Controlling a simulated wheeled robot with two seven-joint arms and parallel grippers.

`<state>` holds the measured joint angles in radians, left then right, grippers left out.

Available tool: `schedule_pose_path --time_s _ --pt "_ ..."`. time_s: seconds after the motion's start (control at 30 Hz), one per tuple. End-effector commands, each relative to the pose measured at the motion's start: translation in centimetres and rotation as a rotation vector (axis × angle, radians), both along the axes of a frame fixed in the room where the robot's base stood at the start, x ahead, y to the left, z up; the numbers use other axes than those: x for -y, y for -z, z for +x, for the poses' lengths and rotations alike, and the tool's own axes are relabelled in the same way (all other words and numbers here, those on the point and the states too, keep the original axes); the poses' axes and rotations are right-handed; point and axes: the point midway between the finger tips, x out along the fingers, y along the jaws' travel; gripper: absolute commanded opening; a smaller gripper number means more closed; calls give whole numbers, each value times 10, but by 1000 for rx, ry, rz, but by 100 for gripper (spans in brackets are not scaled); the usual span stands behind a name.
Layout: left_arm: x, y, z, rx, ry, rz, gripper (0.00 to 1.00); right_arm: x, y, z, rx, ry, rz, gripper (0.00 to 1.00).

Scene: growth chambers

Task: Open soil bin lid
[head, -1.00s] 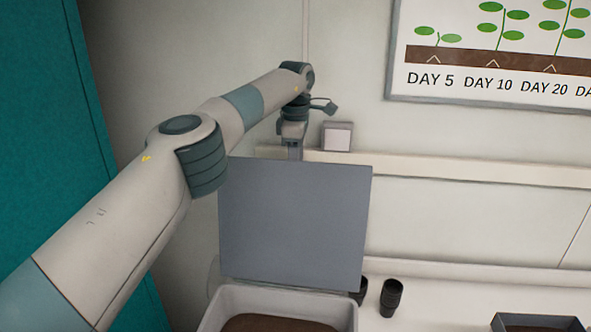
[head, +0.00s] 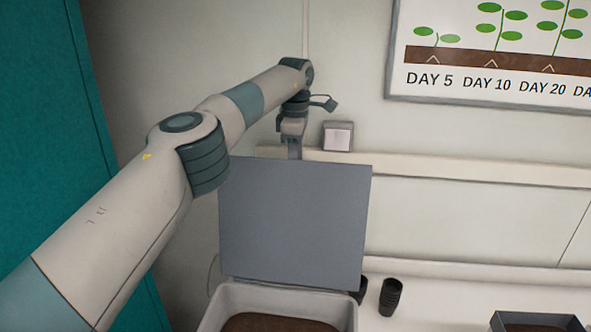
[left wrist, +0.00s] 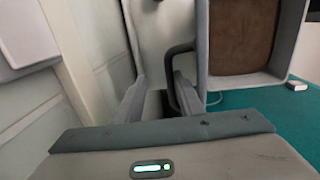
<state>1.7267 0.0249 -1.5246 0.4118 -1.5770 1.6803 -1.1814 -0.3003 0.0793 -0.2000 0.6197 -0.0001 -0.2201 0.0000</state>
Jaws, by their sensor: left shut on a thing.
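The soil bin (head: 283,299) is a pale grey box at the bottom of the head view, with brown soil (head: 275,323) showing inside. Its flat grey lid (head: 295,222) stands nearly upright at the bin's back edge. My left gripper (head: 295,153) is at the lid's top edge. In the left wrist view, a dark bar handle (left wrist: 172,68) runs between the fingers of my left gripper (left wrist: 160,100), which is shut on it. The soil (left wrist: 243,36) also shows there. My right gripper is not in view.
A wall ledge (head: 450,170) and a small white box (head: 338,136) are behind the lid. Black pots (head: 390,297) and a dark tray (head: 540,321) stand on the white bench (head: 450,300) at the right. A teal panel (head: 45,110) is at the left.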

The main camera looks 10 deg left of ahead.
Motion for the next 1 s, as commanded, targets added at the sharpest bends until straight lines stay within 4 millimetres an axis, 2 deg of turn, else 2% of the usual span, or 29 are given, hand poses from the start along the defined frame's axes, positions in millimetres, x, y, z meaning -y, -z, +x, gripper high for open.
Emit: schedule_pose_path --time_s 0.13,0.3,0.43,0.57,0.8,1.0 --pt "0 -18 1 14 -2 -2 28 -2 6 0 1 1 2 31" --pt "0 -44 0 15 -4 -1 28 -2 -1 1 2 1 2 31" --pt "23 -51 -10 12 4 -1 28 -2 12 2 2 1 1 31" --pt "45 -66 -20 10 4 -2 28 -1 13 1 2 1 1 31" --pt "82 -92 -35 7 3 -1 28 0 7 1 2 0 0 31" --pt "101 -103 -44 5 1 -1 28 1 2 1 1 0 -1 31"
